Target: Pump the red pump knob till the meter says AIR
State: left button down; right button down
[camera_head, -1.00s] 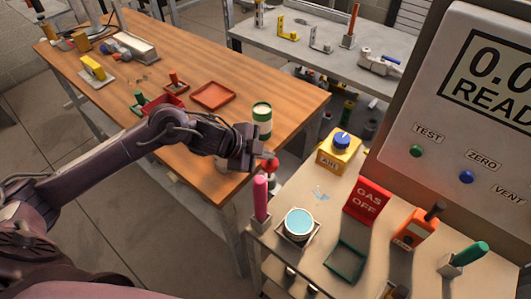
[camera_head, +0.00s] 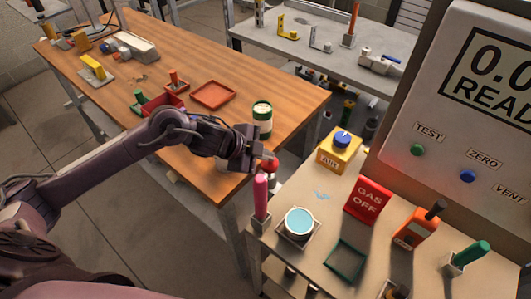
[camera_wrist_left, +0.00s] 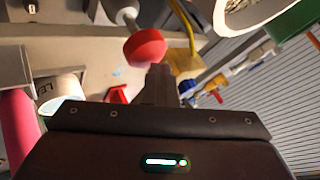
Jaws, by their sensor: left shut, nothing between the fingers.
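The red pump knob (camera_head: 270,165) is a round red ball at the left back corner of the bench, on a pale stem. In the left wrist view the knob (camera_wrist_left: 145,48) stands just beyond my fingertips. My left gripper (camera_head: 264,157) is shut and empty, right beside the knob; I cannot tell whether it touches. Its closed fingers also show in the left wrist view (camera_wrist_left: 158,80). The meter (camera_head: 490,75) shows "0.0" and "READ", cut off at the right edge. My right gripper is not in view.
A yellow AIR box with a blue knob (camera_head: 341,148), a red GAS OFF sign (camera_head: 368,199), a pink upright handle (camera_head: 260,196) and a blue-topped cup (camera_head: 299,222) stand on the bench. A green-and-white can (camera_head: 262,119) stands on the wooden table (camera_head: 225,130) behind.

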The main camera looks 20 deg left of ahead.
aim_at(265, 162)
pick_arm(q)
jog(key=shift+f, duration=0.4)
dwell(0.4)
jog(key=shift+r+p, duration=0.6)
jog(key=shift+r, duration=0.05)
notch_tip(265, 162, up, 6)
jog(key=p, duration=0.6)
jog(key=shift+r, duration=0.15)
dwell(0.6)
